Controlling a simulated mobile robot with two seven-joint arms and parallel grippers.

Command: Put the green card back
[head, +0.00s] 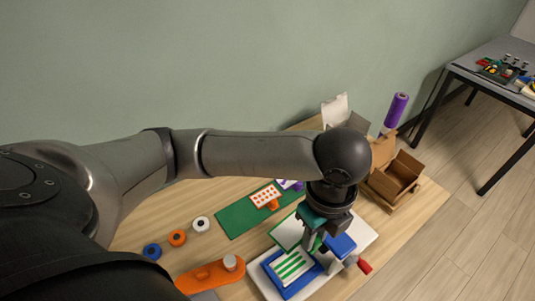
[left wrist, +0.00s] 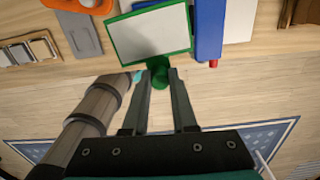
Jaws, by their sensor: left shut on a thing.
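The green card (left wrist: 150,33) is a white panel with a green border and a round green grip piece (left wrist: 186,86) at its near side. In the left wrist view it lies just beyond my left fingertips. In the head view the card (head: 287,231) shows left of my left gripper (head: 317,245), partly hidden by it. My left gripper is shut on the green card at its green grip piece. A similar orange card (head: 265,196) and a purple one (head: 291,184) stand at the green mat (head: 236,218). My right gripper is not in view.
A blue frame (head: 272,263) with a green-striped sheet sits on a white base below the gripper, with a red handle (head: 364,266) to its right. Tape rolls (head: 177,238) and an orange board (head: 209,277) lie left. A cardboard box (head: 397,178) stands right.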

